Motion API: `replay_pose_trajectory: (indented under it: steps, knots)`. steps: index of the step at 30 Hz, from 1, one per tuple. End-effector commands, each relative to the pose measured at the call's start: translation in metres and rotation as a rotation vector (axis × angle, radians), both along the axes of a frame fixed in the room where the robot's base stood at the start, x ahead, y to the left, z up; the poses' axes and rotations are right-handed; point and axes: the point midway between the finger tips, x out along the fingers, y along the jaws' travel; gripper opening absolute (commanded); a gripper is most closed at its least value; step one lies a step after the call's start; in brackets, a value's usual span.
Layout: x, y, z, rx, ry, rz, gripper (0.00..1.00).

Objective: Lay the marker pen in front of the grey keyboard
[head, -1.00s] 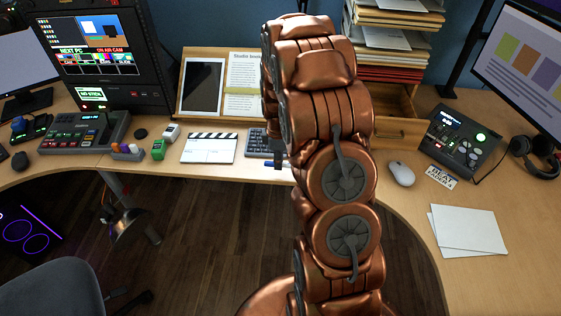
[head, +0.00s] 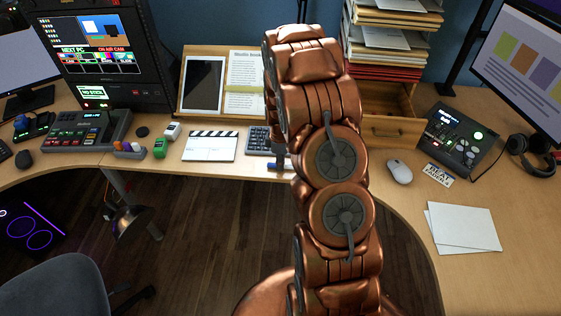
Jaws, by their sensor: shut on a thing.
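The grey keyboard (head: 258,141) lies on the desk, its right part hidden behind my copper arm. A blue marker pen (head: 277,167) shows at the left edge of my arm, by the desk's front edge and just in front of the keyboard. It looks level, running left to right, and its right end is hidden. My gripper (head: 278,158) is mostly hidden behind the arm; a small dark part shows right above the pen, and it is shut on the pen. I cannot tell whether the pen touches the desk.
A clapperboard (head: 210,146) lies left of the keyboard. A tablet (head: 202,84) and a book lean on a wooden stand behind it. A mouse (head: 399,172), a control box (head: 455,143) and white paper (head: 463,228) are on the right. An open drawer (head: 393,128) stands behind my arm.

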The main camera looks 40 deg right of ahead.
Motion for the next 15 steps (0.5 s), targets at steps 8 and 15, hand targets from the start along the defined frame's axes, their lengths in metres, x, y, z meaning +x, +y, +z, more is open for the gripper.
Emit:
replay_pose_trajectory:
  steps: [8, 15]
  knots:
    - [-0.0002, 0.0, -0.0033, -0.001, 0.001, 0.0, 0.3]
    - [-0.0002, 0.0, -0.0032, 0.0, 0.001, 0.0, 0.45]
